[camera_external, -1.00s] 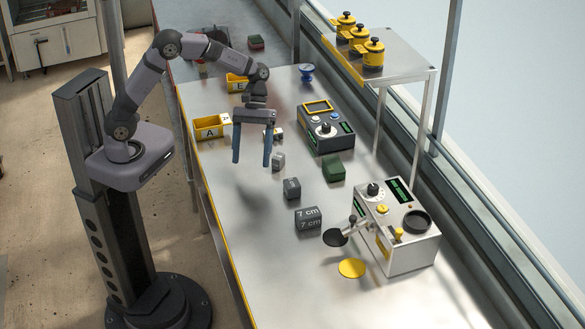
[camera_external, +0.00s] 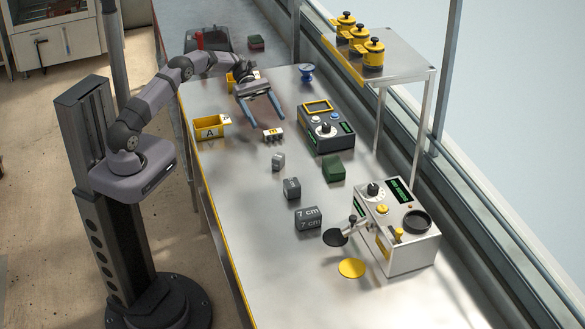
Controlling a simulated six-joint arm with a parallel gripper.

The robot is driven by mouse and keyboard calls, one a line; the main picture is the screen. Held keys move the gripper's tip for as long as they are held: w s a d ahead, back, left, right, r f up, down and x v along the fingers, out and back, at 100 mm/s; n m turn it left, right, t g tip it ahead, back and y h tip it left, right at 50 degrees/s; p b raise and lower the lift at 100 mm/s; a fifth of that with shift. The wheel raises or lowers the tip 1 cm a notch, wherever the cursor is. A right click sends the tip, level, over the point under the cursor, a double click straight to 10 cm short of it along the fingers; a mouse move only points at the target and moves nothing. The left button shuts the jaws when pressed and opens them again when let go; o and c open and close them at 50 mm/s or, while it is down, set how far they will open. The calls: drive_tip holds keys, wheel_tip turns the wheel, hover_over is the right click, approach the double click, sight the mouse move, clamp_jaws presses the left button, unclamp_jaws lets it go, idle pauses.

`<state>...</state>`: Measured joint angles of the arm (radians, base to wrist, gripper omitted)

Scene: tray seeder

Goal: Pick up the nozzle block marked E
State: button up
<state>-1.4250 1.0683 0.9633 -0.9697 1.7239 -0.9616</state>
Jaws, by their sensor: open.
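A small pale block (camera_external: 273,135) with a yellow patch and dark details on its side sits on the steel bench. It may be the nozzle block, but its letter is too small to read. My gripper (camera_external: 265,121) is open and empty, with its two blue fingers spread and tilted toward the block's far side. The fingertips appear just beyond the block in the picture, and I cannot tell their height above the bench.
A yellow bin marked A (camera_external: 211,127) stands left of the block. Another yellow bin (camera_external: 230,79) is partly hidden behind my arm. A dark control box (camera_external: 325,135) stands to the right. Grey weight blocks (camera_external: 308,218) and a green block (camera_external: 333,169) lie nearer.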

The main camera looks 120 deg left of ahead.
sight(273, 132)
drive_tip(key=shift+p+x, duration=0.75)
drive_tip(key=shift+x, duration=2.7)
drive_tip(key=shift+s+f, duration=0.1)
drive_tip(key=shift+f, duration=0.1)
drive_tip(key=c, duration=1.2)
